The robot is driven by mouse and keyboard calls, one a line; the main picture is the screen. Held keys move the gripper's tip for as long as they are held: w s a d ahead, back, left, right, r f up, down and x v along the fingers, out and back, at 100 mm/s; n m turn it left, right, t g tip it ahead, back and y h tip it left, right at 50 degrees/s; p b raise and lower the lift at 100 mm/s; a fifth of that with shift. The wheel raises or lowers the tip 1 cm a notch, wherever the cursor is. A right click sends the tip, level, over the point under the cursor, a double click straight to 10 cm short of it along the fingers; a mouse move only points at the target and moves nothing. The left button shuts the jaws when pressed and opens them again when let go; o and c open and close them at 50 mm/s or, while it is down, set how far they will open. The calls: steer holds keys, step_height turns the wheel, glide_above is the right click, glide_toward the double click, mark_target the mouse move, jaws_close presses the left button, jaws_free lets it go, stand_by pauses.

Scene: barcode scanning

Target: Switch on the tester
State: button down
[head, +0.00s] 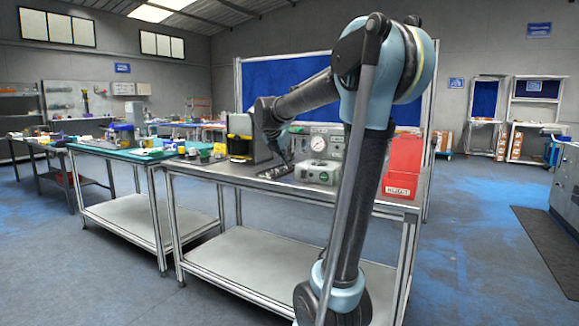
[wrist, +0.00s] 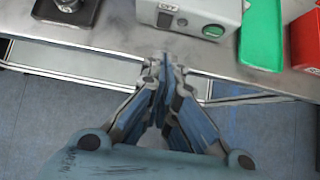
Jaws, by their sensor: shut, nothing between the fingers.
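The tester (wrist: 200,10) is a light grey box on the worktop, at the top of the wrist view. Its near face carries a small label, a dark switch and a round green button (wrist: 213,31). In the head view the tester (head: 317,174) stands near the front edge of the bench, left of my arm. My gripper (wrist: 163,62) is shut and empty. In the wrist view its fingertips show below the tester's front face, over the bench's front edge and apart from the tester. My arm hides part of the bench in the head view.
A green tray (wrist: 261,40) lies right of the tester, with a red bin (wrist: 306,42) beyond it. A black fixture (wrist: 68,8) sits to the left. A panel with a round gauge (head: 319,143) stands behind the tester. The worktop between fixture and tester is bare.

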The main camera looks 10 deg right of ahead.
mark_target(304, 174)
stand_by(0.3)
steer(key=shift+s+a+f+g+y, duration=0.3)
steer(key=shift+f+g, duration=0.1)
steer(key=shift+f, duration=0.1)
steer(key=shift+w+f, duration=0.1)
steer(key=x, duration=1)
steer(key=shift+w+d+f, duration=0.1)
steer(key=shift+w+d, duration=0.7)
steer(key=shift+w, duration=0.1)
steer(key=shift+w+d+f, duration=0.1)
steer(key=shift+w+d, duration=0.35)
steer(key=shift+w, duration=0.15)
